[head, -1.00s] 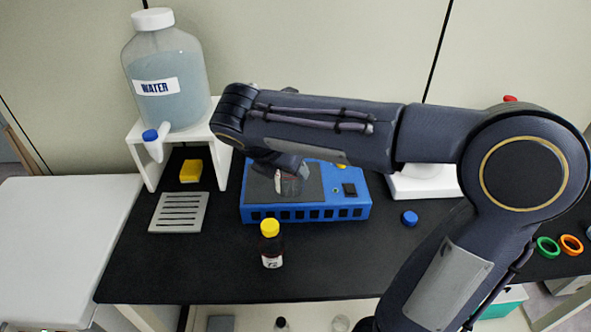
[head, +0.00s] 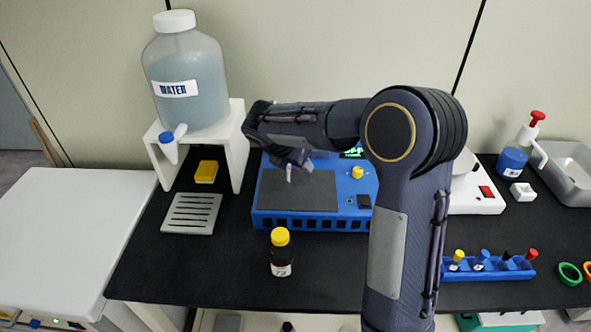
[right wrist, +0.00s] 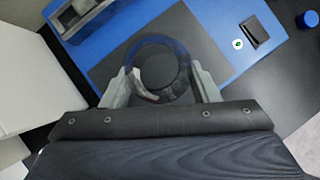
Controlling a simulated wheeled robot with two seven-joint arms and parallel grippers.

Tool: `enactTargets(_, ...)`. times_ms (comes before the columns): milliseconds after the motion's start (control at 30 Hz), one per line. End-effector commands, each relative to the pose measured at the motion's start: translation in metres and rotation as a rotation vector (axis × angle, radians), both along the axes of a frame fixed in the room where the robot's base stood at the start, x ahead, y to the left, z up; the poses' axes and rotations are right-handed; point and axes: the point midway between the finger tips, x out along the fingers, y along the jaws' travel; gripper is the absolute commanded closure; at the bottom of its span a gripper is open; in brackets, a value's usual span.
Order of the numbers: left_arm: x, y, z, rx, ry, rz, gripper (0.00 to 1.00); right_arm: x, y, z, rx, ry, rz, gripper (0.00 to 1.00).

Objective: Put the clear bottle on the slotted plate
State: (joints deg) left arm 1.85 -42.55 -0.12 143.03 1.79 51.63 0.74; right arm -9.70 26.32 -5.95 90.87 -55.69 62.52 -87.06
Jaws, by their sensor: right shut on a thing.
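The slotted plate (head: 191,213) is a light grey plate with dark slots, lying flat on the black bench at the left of the head view. Nothing stands on it. My right gripper (head: 290,170) is over the blue device, to the right of the plate. In the right wrist view, my right gripper (right wrist: 160,86) is shut on the clear bottle (right wrist: 157,66), whose round glass rim shows between the two fingers. The bottle cannot be made out clearly in the head view, where my arm and gripper hide it. My left gripper is not in view.
The blue device (head: 275,219) has a dark grey top. A yellow-capped dark bottle (head: 280,255) stands in front of it. A white stand (head: 236,150) holding the water jug (head: 187,70) and a yellow block (head: 206,171) are behind the plate. Bench around the plate's front is clear.

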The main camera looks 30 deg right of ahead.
Motion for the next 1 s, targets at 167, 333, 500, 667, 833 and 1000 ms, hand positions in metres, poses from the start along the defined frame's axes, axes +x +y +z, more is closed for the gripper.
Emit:
enactTargets(167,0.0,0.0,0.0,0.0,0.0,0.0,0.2,0.008,-0.004,-0.017,-0.001,0.004,-0.001,0.68)
enactTargets(333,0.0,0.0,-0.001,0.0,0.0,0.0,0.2,0.007,-0.003,-0.039,0.0,0.003,-0.001,0.68)
enactTargets(500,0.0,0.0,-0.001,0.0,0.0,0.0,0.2,0.007,-0.003,-0.04,0.0,0.0,-0.001,0.68)
enactTargets(667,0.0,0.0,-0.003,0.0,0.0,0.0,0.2,0.007,-0.003,-0.043,0.001,0.001,-0.001,0.68)
enactTargets(833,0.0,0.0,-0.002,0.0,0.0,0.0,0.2,0.007,-0.003,-0.043,0.001,0.001,-0.001,0.28)
enactTargets(1000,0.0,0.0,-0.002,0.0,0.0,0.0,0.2,0.007,-0.003,-0.043,0.001,0.001,-0.001,0.23)
